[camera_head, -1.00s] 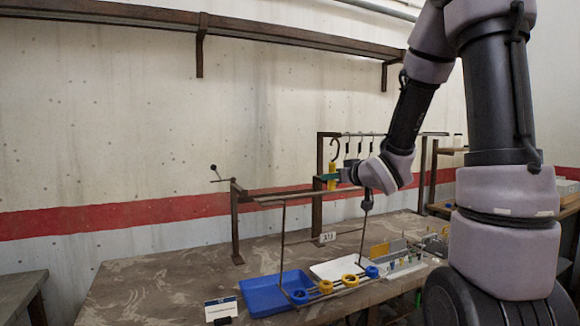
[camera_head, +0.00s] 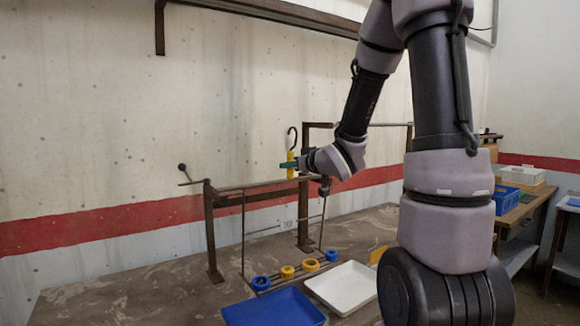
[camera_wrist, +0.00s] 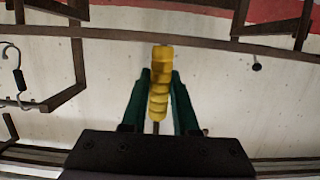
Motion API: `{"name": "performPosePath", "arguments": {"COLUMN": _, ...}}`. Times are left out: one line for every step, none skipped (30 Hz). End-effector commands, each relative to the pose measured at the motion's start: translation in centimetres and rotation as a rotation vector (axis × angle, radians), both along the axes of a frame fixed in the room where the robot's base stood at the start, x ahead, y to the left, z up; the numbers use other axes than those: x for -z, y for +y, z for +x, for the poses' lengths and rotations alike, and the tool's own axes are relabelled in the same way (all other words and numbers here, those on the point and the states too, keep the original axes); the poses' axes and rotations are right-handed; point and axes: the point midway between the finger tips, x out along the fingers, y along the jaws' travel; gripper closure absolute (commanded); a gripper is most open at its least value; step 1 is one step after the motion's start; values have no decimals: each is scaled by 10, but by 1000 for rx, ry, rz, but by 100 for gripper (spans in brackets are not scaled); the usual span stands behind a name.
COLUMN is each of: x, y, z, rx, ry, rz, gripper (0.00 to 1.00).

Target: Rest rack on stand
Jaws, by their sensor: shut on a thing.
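My gripper (camera_head: 289,166) is shut on a yellow grip (camera_head: 291,157); in the wrist view the grip (camera_wrist: 159,88) stands between the green fingers (camera_wrist: 159,76). A dark hook (camera_head: 292,138) rises above it. The rack (camera_head: 243,232), a thin frame with two uprights and a low row of rods, hangs below my gripper. It carries blue rings (camera_head: 260,283) and yellow rings (camera_head: 287,272). Its join to the grip cannot be made out. The brown stand (camera_head: 211,235) is just behind the rack, its rail near the rack's top. I cannot tell whether they touch.
A blue tray (camera_head: 275,311) and a white tray (camera_head: 343,287) lie in front of the rack. A black-knobbed rod (camera_head: 184,170) sticks out left of the stand. A side bench at right holds a blue crate (camera_head: 492,197). The table left of the stand is clear.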

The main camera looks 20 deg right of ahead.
Motion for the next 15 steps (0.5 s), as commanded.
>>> {"name": "performPosePath", "arguments": {"x": -1, "y": 1, "z": 4, "rx": -1, "ry": -3, "rz": 0, "gripper": 100}}
{"name": "performPosePath", "arguments": {"x": -1, "y": 2, "z": 5, "rx": -1, "ry": -3, "rz": 0, "gripper": 100}}
{"name": "performPosePath", "arguments": {"x": -1, "y": 3, "z": 8, "rx": -1, "ry": -3, "rz": 0, "gripper": 100}}
{"name": "performPosePath", "arguments": {"x": -1, "y": 3, "z": 10, "rx": -1, "ry": -2, "rz": 0, "gripper": 100}}
{"name": "performPosePath", "arguments": {"x": -1, "y": 4, "z": 11, "rx": -1, "ry": -3, "rz": 0, "gripper": 100}}
{"name": "performPosePath", "arguments": {"x": -1, "y": 5, "z": 14, "rx": -1, "ry": -3, "rz": 0, "gripper": 100}}
{"name": "performPosePath", "arguments": {"x": -1, "y": 5, "z": 16, "rx": -1, "ry": -4, "rz": 1, "gripper": 100}}
{"name": "performPosePath", "arguments": {"x": -1, "y": 6, "z": 18, "rx": -1, "ry": -4, "rz": 1, "gripper": 100}}
{"name": "performPosePath", "arguments": {"x": -1, "y": 7, "z": 20, "rx": -1, "ry": -4, "rz": 1, "gripper": 100}}
{"name": "performPosePath", "arguments": {"x": -1, "y": 7, "z": 22, "rx": -1, "ry": -3, "rz": 0, "gripper": 100}}
{"name": "performPosePath", "arguments": {"x": -1, "y": 8, "z": 24, "rx": -1, "ry": -3, "rz": 1, "gripper": 100}}
{"name": "performPosePath", "arguments": {"x": -1, "y": 9, "z": 26, "rx": -1, "ry": -3, "rz": 1, "gripper": 100}}
{"name": "performPosePath", "arguments": {"x": -1, "y": 9, "z": 28, "rx": -1, "ry": -3, "rz": 1, "gripper": 100}}
{"name": "performPosePath", "arguments": {"x": -1, "y": 10, "z": 30, "rx": -1, "ry": -3, "rz": 0, "gripper": 100}}
{"name": "performPosePath", "arguments": {"x": -1, "y": 11, "z": 32, "rx": -1, "ry": -3, "rz": 0, "gripper": 100}}
